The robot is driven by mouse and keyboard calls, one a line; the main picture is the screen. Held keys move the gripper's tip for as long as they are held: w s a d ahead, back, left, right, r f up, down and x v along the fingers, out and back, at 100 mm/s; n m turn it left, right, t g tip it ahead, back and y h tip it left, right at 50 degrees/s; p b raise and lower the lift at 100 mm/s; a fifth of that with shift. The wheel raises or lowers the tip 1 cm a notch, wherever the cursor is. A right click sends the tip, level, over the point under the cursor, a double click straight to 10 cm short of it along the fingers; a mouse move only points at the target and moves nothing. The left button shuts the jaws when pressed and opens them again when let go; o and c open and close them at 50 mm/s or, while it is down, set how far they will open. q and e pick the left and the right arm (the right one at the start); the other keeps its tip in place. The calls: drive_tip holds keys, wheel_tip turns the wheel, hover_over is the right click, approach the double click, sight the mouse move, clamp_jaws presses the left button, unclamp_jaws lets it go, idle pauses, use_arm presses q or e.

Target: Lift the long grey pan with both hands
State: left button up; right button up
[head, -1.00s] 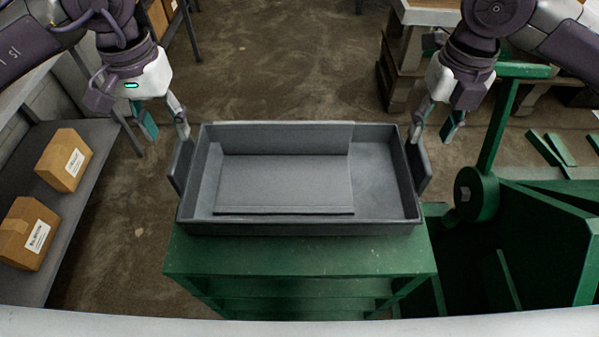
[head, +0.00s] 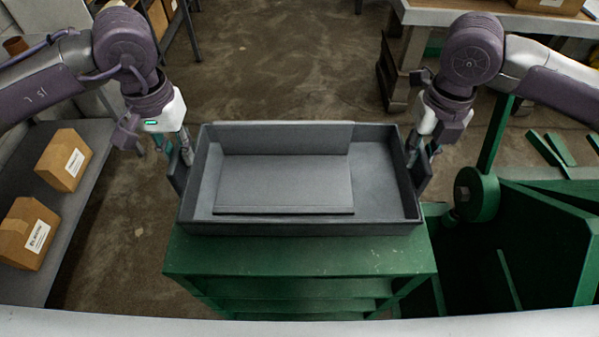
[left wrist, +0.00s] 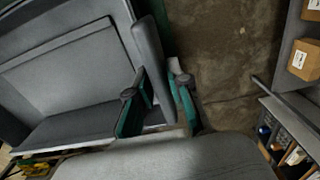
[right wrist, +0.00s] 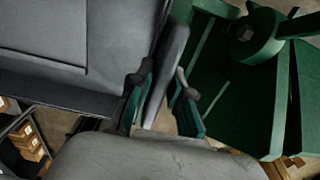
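The long grey pan (head: 285,185) rests level on a green stand (head: 300,255), with an upright flap at each short end. My left gripper (head: 174,152) is at the left flap (head: 177,172). In the left wrist view its fingers (left wrist: 157,100) are apart, one on each side of that flap (left wrist: 150,50). My right gripper (head: 423,155) is at the right flap (head: 421,172). In the right wrist view its fingers (right wrist: 163,100) are also apart with that flap (right wrist: 166,70) between them. Gaps remain beside the flaps. The fingertips are partly hidden in the head view.
A flat grey panel (head: 284,185) lies inside the pan. A green machine with a round wheel (head: 477,194) stands close on the right. A shelf (head: 85,190) with cardboard boxes (head: 64,160) is on the left. Open floor (head: 280,60) lies behind the pan.

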use_arm(q)
clamp_jaws()
use_arm(e)
clamp_jaws()
use_arm(q)
drive_tip(key=shift+r, duration=0.1)
use_arm(e)
drive_tip(key=shift+w+r, duration=0.1)
drive_tip(key=shift+r, duration=0.05)
